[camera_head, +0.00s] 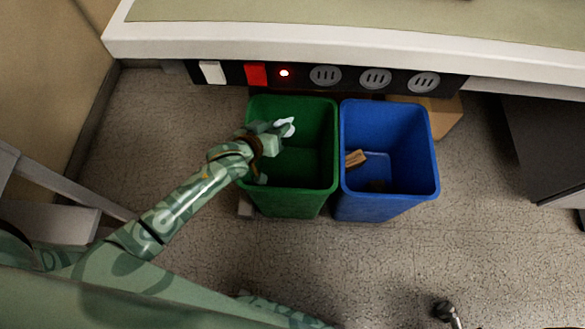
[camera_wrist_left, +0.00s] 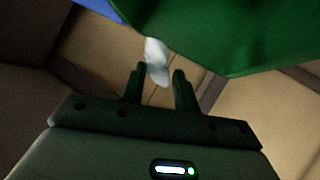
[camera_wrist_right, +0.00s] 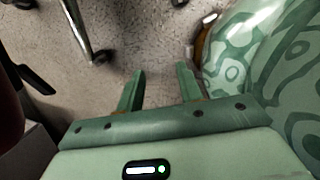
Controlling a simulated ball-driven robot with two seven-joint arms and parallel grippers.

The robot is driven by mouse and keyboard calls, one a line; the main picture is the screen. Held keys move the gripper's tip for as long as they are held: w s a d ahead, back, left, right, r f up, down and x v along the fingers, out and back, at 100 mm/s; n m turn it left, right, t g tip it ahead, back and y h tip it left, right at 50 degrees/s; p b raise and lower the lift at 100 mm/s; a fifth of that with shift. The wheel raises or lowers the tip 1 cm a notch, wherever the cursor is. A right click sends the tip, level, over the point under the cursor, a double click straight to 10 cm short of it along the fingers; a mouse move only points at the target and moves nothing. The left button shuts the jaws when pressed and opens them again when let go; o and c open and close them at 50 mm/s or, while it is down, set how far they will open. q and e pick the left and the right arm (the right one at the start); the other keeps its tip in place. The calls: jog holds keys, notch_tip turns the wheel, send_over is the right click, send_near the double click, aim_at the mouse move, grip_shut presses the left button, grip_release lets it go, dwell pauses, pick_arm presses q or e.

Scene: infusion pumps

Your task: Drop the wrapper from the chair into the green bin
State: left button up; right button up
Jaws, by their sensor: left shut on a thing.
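The wrapper (camera_head: 285,126) is a small white crumpled thing at the tip of my left gripper (camera_head: 277,129), over the left back part of the green bin (camera_head: 288,206). The left gripper is shut on it. In the left wrist view the wrapper (camera_wrist_left: 156,60) shows at the fingertips (camera_wrist_left: 160,75), and the green bin (camera_wrist_left: 235,38) fills the upper right. My right gripper (camera_wrist_right: 159,80) is open and empty above the floor in the right wrist view. My left forearm hides part of the green bin's left wall.
A blue bin (camera_head: 388,206) with brown scraps (camera_head: 356,158) in it stands right beside the green bin. A cardboard-coloured box (camera_head: 445,118) is behind it. A counter edge (camera_head: 330,42) with a strip of sockets (camera_head: 375,78) runs behind the bins. Grey chair parts (camera_head: 60,190) are at the left.

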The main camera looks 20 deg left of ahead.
pick_arm(q)
jog(key=o, duration=1)
jog(key=shift+r, duration=0.1)
jog(key=p+v, duration=0.2)
jog(key=v, duration=0.1)
jog(key=shift+s+a+r+p, duration=0.1)
jog(key=shift+s+r+p, duration=0.1)
jog(key=shift+r+p, duration=0.15)
jog(key=p+v, duration=0.2)
jog(key=v, duration=0.2)
jog(key=p+v, duration=0.2)
jog(key=v, duration=0.2)
jog(key=p+v, duration=0.3)
jog(key=v, duration=0.1)
jog(key=shift+s+a+f, duration=0.1)
jog(key=shift+s+f, duration=0.05)
jog(key=shift+s, duration=0.2)
pick_arm(e)
jog(key=s+f+m+y, duration=0.1)
jog(key=s, duration=0.8)
jog(key=s+a+f+m+g+y, duration=0.1)
jog(key=s+f+m, duration=0.1)
jog(key=s, duration=0.8)
jog(key=shift+a+f+g, duration=0.3)
